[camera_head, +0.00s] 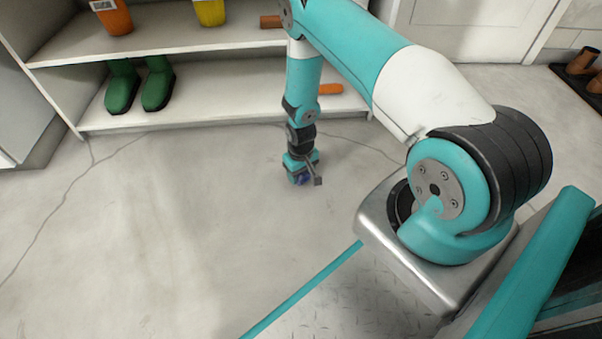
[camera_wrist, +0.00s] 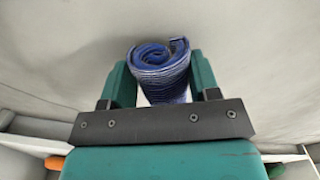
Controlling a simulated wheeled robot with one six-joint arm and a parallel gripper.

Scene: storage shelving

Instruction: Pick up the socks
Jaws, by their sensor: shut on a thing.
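The socks (camera_wrist: 160,78) are a rolled blue bundle with white, lighter streaks, seen between the two teal fingers of my gripper (camera_wrist: 161,85) in the wrist view. The fingers are shut on the bundle, one on each side. In the head view my gripper (camera_head: 301,175) points down over the grey floor in front of the shelf, and a small dark blue bit of the socks (camera_head: 303,180) shows at its tip. The rest of the bundle is hidden by the gripper there. I cannot tell whether the socks touch the floor.
A white shelf unit (camera_head: 200,120) stands behind my gripper. Green boots (camera_head: 122,86) are on its lower board, with an orange item (camera_head: 330,89) farther right. Orange (camera_head: 113,18) and yellow (camera_head: 210,11) pots stand above. The floor (camera_head: 150,230) at left is clear.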

